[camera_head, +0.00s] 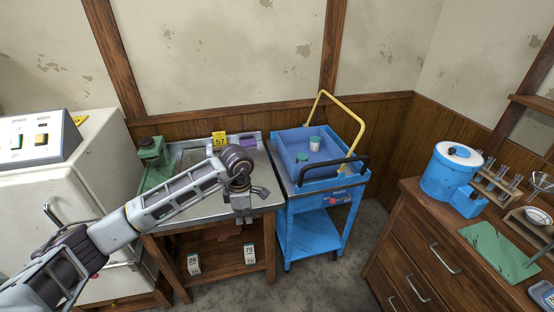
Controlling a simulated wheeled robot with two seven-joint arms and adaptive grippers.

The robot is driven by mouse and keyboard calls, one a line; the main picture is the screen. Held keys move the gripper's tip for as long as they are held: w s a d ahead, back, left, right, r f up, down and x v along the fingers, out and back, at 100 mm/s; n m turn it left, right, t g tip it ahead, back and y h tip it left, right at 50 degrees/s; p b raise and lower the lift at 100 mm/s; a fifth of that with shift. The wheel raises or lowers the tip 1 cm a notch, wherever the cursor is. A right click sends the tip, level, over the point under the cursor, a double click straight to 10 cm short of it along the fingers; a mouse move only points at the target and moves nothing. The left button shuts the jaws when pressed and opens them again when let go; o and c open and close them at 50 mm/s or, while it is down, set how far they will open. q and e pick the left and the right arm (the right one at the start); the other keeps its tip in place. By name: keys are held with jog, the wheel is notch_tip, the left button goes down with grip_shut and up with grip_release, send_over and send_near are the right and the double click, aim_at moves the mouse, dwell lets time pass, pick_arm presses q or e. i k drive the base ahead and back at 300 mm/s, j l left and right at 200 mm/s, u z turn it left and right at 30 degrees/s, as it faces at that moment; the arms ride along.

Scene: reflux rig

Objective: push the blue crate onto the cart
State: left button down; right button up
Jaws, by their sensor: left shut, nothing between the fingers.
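The blue crate (290,146) shows as a violet-blue open box at the top of the cart, to the right of the metal-topped table. Two small jars with teal lids (315,143) (302,157) are in it. The blue cart (308,239) stands on the floor with its lower shelf bare. My left gripper (243,216) is shut and empty, pointing down at the table's front edge. It is left of the cart and apart from the crate. My right gripper is out of view.
The table (262,193) holds a green device (154,158), a yellow sign (219,139) and a purple block (248,143). The cart has a yellow handle (344,106) and a black bar (337,169). A wooden drawer cabinet (420,255) stands at right, with floor between.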

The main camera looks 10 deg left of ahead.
aim_at(291, 142)
jog(key=i, duration=1.45)
